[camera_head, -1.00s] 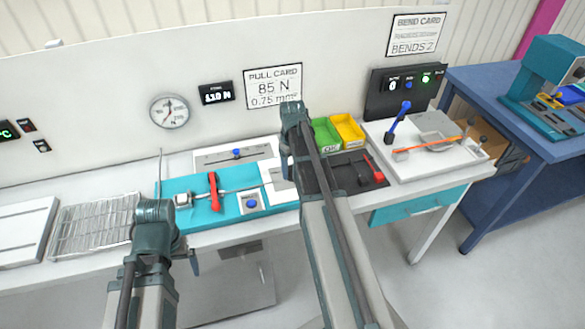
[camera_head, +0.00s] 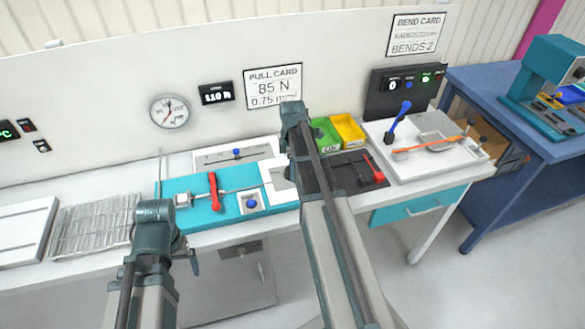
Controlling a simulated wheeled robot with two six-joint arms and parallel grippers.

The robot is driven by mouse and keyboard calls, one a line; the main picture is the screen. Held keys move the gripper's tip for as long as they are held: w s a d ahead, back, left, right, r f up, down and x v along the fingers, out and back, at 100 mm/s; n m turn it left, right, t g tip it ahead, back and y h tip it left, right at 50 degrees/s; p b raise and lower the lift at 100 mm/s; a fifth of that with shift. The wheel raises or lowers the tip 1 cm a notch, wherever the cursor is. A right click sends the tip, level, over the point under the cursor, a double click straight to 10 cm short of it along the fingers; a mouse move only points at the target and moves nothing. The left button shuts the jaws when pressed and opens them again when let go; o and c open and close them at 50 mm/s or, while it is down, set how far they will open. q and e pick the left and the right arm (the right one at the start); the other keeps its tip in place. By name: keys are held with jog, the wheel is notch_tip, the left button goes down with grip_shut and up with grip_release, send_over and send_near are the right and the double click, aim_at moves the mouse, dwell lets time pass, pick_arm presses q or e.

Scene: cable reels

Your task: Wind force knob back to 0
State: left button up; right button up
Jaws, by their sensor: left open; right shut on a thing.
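The pull tester is a teal base (camera_head: 224,210) with a red lever (camera_head: 214,190) and a blue button (camera_head: 252,203) on a white plate. Behind it, a pale panel (camera_head: 210,157) carries a small blue knob (camera_head: 237,152). A black force display (camera_head: 216,92) on the wall has small digits that seem to read about 110 N. My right arm stands over the right end of the tester and covers its jaws and what they hold, seemingly the force knob. My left arm is in front of the tester's left end; its open jaws are mostly hidden.
A round gauge (camera_head: 170,111) and a pull card (camera_head: 273,86) are on the wall. Green (camera_head: 324,133) and yellow (camera_head: 347,129) bins and a bending station (camera_head: 428,165) stand right of my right arm. A wire rack (camera_head: 92,224) lies at the left.

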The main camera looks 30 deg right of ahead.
jog(key=shift+n, duration=1.2)
jog(key=o, duration=1.4)
jog(key=shift+r, duration=0.15)
notch_tip(320, 180, up, 14)
jog(key=p, duration=1.4)
jog(key=shift+f, duration=0.25)
jog(key=shift+f, duration=0.15)
notch_tip(320, 180, down, 13)
jog(key=b, duration=1.3)
jog(key=shift+b, duration=0.3)
